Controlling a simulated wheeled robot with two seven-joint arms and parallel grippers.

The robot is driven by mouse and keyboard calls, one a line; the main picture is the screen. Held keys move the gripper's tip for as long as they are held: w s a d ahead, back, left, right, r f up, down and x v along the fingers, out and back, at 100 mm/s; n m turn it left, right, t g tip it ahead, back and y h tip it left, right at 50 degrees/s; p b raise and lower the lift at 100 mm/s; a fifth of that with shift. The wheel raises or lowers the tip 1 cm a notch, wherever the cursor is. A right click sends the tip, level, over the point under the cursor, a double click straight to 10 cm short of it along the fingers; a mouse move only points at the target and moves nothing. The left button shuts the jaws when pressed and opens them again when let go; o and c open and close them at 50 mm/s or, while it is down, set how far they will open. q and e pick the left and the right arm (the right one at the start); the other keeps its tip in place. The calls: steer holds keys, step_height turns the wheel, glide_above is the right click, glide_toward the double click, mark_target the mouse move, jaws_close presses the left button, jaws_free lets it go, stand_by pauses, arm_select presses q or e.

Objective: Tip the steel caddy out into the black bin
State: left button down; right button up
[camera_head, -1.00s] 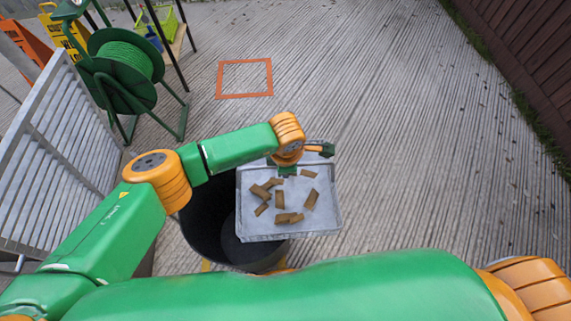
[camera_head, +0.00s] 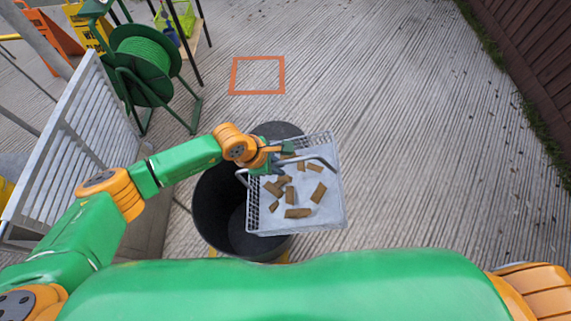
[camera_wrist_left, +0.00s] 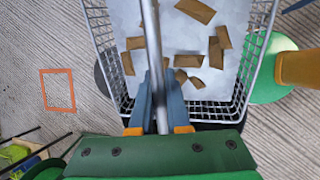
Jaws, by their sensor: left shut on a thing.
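The steel caddy (camera_head: 335,205) is a wire-mesh basket with a pale floor and a bar handle. Several brown blocks (camera_head: 297,212) lie loose in it, and they also show in the left wrist view (camera_wrist_left: 216,52). My left gripper (camera_head: 281,152) is shut on the caddy's handle; in the left wrist view the bar (camera_wrist_left: 151,35) runs between its fingers (camera_wrist_left: 160,100). The caddy hangs over the right part of the black bin (camera_head: 213,208) and hides much of its mouth. The visible inside of the bin is dark. My right gripper is out of view.
A metal barrier (camera_head: 60,140) stands at the left. A green hose reel (camera_head: 145,65) is behind it. An orange square (camera_head: 257,75) marks the floor beyond the bin. The ribbed floor (camera_head: 430,150) to the right is clear up to a wooden wall (camera_head: 540,60).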

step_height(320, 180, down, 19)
steer(key=b, duration=1.9)
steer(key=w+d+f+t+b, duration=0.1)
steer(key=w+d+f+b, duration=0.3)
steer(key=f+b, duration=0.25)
arm_select(q)
steer(key=a+r+n+h+b, duration=0.1)
steer(key=a+h+b, duration=0.6)
steer(key=a+h, duration=0.6)
steer(key=shift+w+a+n+t+b, duration=0.3)
steer(key=shift+a+n+t+b, duration=0.1)
steer(key=shift+a, duration=1.2)
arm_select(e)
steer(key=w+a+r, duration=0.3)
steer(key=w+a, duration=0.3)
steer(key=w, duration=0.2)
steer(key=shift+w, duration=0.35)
